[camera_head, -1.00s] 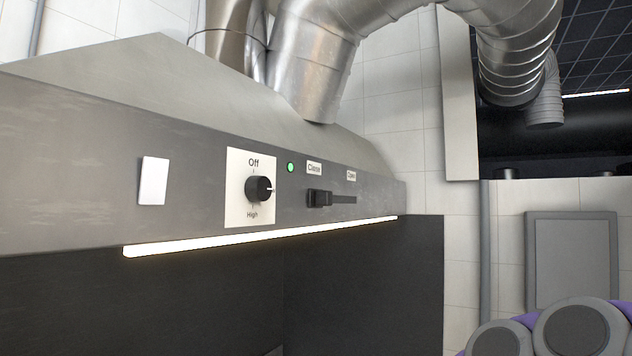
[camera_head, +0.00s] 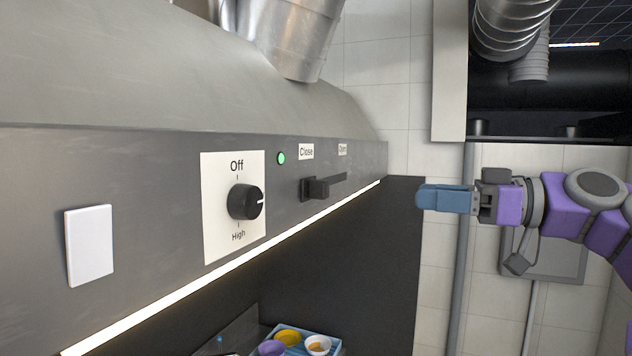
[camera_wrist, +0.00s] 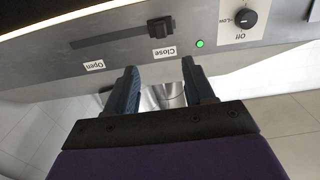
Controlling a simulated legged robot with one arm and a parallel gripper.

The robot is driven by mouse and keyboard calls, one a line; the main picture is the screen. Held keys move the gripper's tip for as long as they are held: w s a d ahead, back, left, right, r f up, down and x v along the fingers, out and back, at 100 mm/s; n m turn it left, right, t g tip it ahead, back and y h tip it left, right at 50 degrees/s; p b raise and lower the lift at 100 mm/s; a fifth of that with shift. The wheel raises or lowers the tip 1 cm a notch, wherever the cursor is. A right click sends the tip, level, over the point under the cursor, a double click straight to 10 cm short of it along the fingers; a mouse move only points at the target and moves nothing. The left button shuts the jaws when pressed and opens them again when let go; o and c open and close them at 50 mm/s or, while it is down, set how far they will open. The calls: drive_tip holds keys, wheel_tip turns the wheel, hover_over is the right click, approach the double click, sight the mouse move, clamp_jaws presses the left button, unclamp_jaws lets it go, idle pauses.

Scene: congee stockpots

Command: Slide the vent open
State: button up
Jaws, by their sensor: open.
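The vent slider is a black handle (camera_head: 318,188) on the front panel of the grey hood (camera_head: 130,170). It sits at the end of its dark slot beneath the "Close" label (camera_head: 306,151); the slot runs right to the "Open" label (camera_head: 342,149). In the wrist view the handle (camera_wrist: 161,30) appears above and between my fingers, the picture being turned upside down. My gripper (camera_head: 425,197) is in the air right of the hood, apart from the handle. In the wrist view its blue fingers (camera_wrist: 157,82) are spread and hold nothing.
A black knob (camera_head: 246,202) on a white plate, a green light (camera_head: 281,158) and a white switch (camera_head: 90,245) share the panel. A lit strip (camera_head: 230,262) runs along its lower edge. A tray (camera_head: 333,346) with bowls stands below.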

drive_tip(key=p, duration=0.2)
approach(328, 190)
drive_tip(key=x, duration=0.8)
drive_tip(key=shift+s+a, duration=0.25)
drive_tip(key=shift+a, duration=0.05)
drive_tip(key=shift+w+a, duration=0.15)
drive_tip(key=shift+w, duration=0.05)
drive_tip(key=shift+w+d+r, duration=0.2)
drive_tip(key=shift+w+d, duration=0.1)
drive_tip(key=shift+d, duration=0.3)
drive_tip(key=shift+a+f, duration=0.1)
drive_tip(key=shift+a, duration=1.1)
drive_tip(key=shift+c, duration=0.2)
drive_tip(key=shift+s+a, duration=0.1)
drive_tip(key=c, duration=0.3)
drive_tip(key=shift+w, duration=0.25)
drive_tip(key=c, duration=0.3)
clamp_jaws()
